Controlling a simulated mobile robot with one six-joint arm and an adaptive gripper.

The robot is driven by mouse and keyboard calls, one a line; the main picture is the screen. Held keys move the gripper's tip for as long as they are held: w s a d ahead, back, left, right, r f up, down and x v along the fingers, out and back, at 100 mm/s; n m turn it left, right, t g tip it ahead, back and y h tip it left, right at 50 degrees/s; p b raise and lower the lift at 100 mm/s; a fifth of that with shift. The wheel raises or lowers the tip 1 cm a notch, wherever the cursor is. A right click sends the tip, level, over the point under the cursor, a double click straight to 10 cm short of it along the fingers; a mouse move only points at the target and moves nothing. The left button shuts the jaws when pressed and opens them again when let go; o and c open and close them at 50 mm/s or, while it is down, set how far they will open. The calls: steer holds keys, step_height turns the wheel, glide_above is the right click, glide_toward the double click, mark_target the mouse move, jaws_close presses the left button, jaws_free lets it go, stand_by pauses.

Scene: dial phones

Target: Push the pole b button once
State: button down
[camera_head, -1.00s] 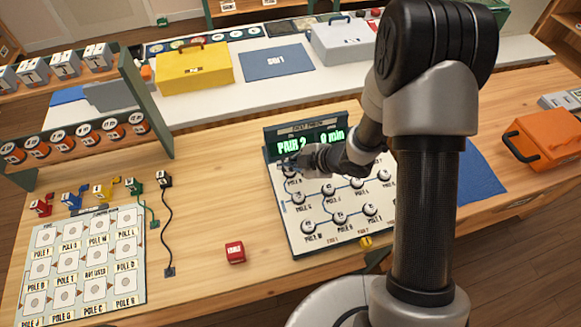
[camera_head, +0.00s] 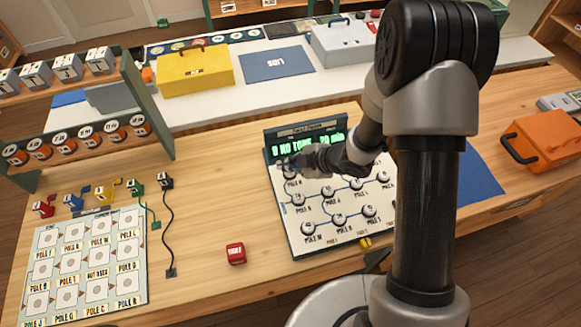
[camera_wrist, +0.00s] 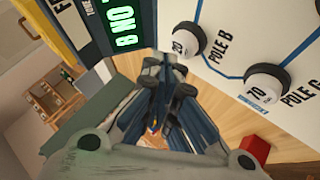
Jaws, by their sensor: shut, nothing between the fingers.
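The phone board (camera_head: 318,226) is a white panel with several round white buttons joined by blue lines, below a dark display with green text (camera_head: 310,146). In the wrist view the pole B button (camera_wrist: 187,40) is a white knob with a dark base, its label "POLE B" beside it. My gripper (camera_head: 287,162) is over the upper left of the board, just below the display. In the wrist view my gripper (camera_wrist: 165,73) is shut and empty, its tips close beside the pole B button. I cannot tell whether they touch it.
Another button, pole G (camera_wrist: 267,82), is close to the pole B button. A red block (camera_head: 236,253) lies left of the board. A white grid panel (camera_head: 88,262) and coloured plugs lie further left. An orange case (camera_head: 548,138) stands right. Bare wood surrounds the red block.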

mark_target(289, 173)
step_height(289, 173, up, 6)
steer(key=p, duration=0.5)
stand_by(1.0)
steer(key=w+d+r+m+t+h, duration=0.3)
steer(key=d+r+m+h, duration=0.3)
steer(key=d+r, duration=0.6)
steer(key=s+d+r+m+h, duration=0.3)
steer(key=s+d+r+m, duration=0.3)
steer(key=r, duration=0.4)
steer(key=s+a+r+m+g, duration=0.1)
steer(key=s+m, duration=0.3)
steer(key=s, duration=0.7)
steer(key=s+a+r+m+g+y+b, duration=0.1)
steer(key=s+m, duration=0.3)
steer(key=s, duration=0.7)
steer(key=shift+a+r+m+g, duration=0.3)
steer(key=shift+a+r+g, duration=0.3)
steer(key=shift+a+r, duration=0.15)
